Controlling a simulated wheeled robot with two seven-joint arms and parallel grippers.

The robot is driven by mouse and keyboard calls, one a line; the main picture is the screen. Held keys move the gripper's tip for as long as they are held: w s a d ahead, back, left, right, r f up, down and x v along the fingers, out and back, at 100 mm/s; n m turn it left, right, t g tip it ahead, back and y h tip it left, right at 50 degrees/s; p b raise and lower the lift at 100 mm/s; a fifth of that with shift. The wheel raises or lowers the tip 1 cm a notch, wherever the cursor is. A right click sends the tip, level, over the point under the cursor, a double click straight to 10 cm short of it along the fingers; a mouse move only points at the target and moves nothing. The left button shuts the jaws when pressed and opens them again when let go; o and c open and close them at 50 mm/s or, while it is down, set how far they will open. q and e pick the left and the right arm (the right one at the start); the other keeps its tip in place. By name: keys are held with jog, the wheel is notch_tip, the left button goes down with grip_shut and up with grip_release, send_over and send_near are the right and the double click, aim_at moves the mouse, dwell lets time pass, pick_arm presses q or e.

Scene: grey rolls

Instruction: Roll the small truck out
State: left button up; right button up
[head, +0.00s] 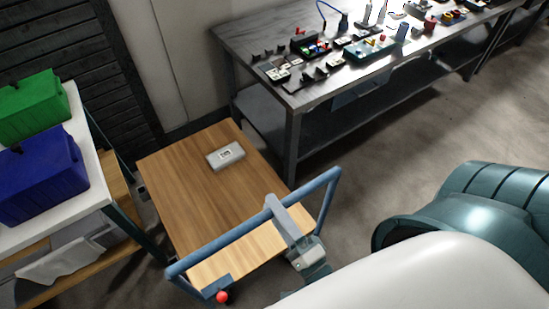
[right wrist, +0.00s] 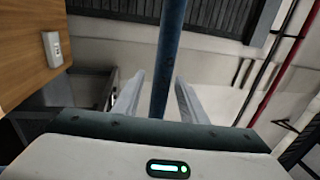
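The small truck is a flat cart with a wooden platform (head: 195,180) and a blue tubular push handle (head: 225,236) at its near end. A grey box with a label (head: 225,155) lies on the platform. My right gripper (head: 275,206) is at the handle's top bar. In the right wrist view the blue bar (right wrist: 170,45) passes between its two spread fingers (right wrist: 158,92), with a gap on each side. My left gripper is not in view.
A shelf (head: 87,140) with a green crate (head: 35,107) and a blue crate (head: 42,175) stands close on the left. A workbench (head: 292,108) with small parts stands behind right. A wall closes the back; grey floor (head: 400,150) is clear at right.

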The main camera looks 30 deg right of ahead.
dwell(0.4)
jog(key=shift+s+f+b, duration=0.15)
jog(key=shift+s+b, duration=0.2)
jog(key=shift+s, duration=0.2)
jog(key=s+f+b, duration=0.3)
jog(key=s+b, duration=0.3)
jog(key=s, duration=1)
jog(key=shift+d, duration=0.3)
